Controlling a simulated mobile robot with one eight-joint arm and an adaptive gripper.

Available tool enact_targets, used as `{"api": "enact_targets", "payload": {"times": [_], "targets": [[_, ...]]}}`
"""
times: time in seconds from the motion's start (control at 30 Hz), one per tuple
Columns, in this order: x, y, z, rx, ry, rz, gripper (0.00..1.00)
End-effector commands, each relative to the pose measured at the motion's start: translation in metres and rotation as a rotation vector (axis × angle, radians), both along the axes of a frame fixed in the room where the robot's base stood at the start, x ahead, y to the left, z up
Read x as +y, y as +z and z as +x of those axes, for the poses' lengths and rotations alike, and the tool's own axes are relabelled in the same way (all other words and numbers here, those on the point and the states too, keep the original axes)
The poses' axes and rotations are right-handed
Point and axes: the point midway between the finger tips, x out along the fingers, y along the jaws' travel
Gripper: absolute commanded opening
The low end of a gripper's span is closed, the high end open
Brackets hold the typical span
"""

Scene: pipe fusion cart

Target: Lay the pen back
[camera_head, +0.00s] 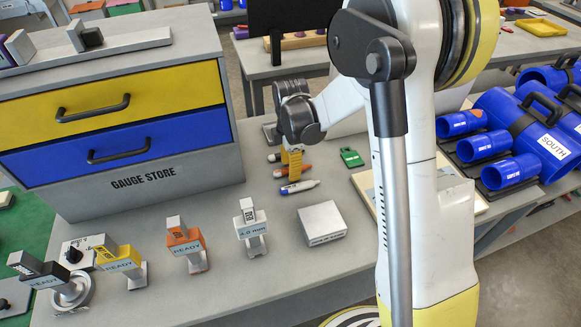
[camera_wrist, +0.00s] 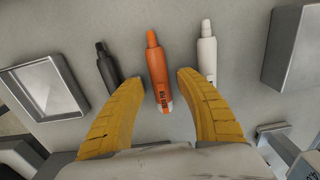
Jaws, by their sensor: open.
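Three pens lie side by side on the grey bench. The orange pen (camera_wrist: 159,68), with a label and a pale end, lies between my spread fingers in the wrist view; it shows partly behind my fingers in the head view (camera_head: 281,172). The black pen (camera_wrist: 107,66) lies left of my fingers in the wrist view. The white pen (camera_wrist: 207,55) lies to their right, and its blue end shows in the head view (camera_head: 299,187). My gripper (camera_wrist: 161,78) is open, its yellow fingers astride the orange pen, with gaps on both sides. It points down in the head view (camera_head: 291,172).
A pale block (camera_head: 322,222) stands near the pens. Several upright READY gauges (camera_head: 187,247) and a 4.0 mm one (camera_head: 250,225) stand in front. The gauge store (camera_head: 120,110) rises at left. A shallow tray (camera_wrist: 45,88) lies beyond the black pen. Blue pipes (camera_head: 515,130) lie right.

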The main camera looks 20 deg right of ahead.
Motion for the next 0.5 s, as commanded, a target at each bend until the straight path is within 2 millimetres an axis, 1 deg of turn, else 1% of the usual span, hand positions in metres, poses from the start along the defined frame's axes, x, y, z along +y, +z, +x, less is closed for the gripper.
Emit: {"api": "enact_targets", "payload": {"times": [0.2, 0.3, 0.4, 0.5], "targets": [[-0.003, 0.048, -0.005, 0.0, -0.001, 0.0, 0.42], [-0.003, 0.068, -0.006, 0.0, 0.0, 0.0, 0.42], [-0.003, 0.085, -0.006, 0.0, 0.0, 0.0, 0.42], [-0.003, 0.097, -0.006, 0.0, 0.0, 0.0, 0.42]]}}
